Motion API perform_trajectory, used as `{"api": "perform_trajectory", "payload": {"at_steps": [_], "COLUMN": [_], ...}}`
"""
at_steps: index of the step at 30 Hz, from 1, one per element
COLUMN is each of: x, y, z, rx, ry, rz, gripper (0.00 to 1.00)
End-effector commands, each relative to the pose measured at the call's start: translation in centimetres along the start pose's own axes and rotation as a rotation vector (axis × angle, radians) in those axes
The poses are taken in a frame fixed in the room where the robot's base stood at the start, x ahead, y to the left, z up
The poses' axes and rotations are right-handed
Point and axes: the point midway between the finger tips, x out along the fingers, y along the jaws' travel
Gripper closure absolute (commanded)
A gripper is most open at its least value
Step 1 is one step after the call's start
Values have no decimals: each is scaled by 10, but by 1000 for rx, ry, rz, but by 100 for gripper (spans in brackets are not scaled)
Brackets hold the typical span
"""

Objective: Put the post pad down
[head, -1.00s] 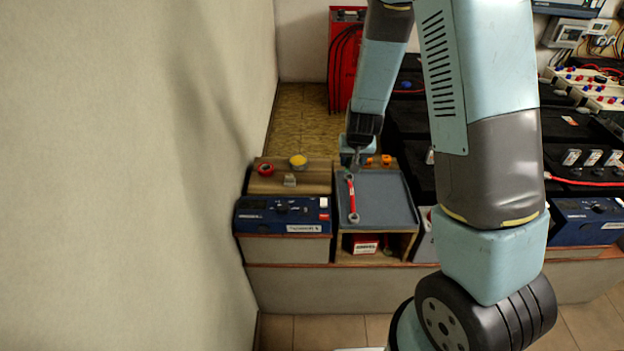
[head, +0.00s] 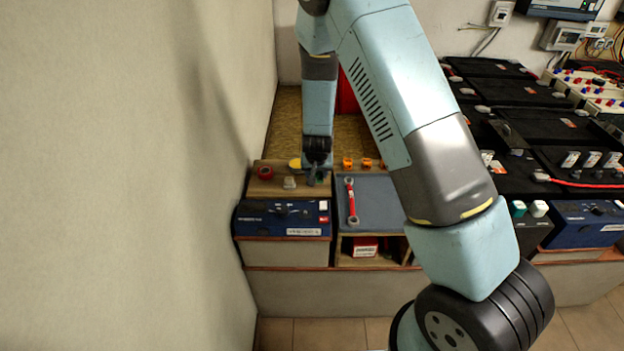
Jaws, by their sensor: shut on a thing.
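My gripper (head: 317,180) points down low over the right end of the wooden board (head: 262,187), to the left of the grey tray. It is shut on a small, dark greenish thing (head: 322,175), which I take to be the post pad; the fingers hide most of it. I cannot tell whether it touches the board.
A red-handled wrench (head: 351,201) lies on the grey tray (head: 380,205). Orange pieces (head: 347,162) stand behind the tray. A blue-topped device (head: 282,217) stands in front of the board. The wall (head: 130,180) is close on the left; black batteries (head: 500,92) fill the right.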

Motion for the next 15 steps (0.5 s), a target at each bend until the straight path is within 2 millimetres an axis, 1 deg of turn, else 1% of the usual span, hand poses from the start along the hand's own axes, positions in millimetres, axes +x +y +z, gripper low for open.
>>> {"api": "perform_trajectory", "payload": {"at_steps": [3, 6, 15], "x": [16, 26, 28], "y": [1, 0, 0], "z": [7, 11, 12], "rx": [1, 0, -1], "ry": [-3, -2, 0], "rz": [2, 0, 0], "gripper": [79, 79, 79]}}
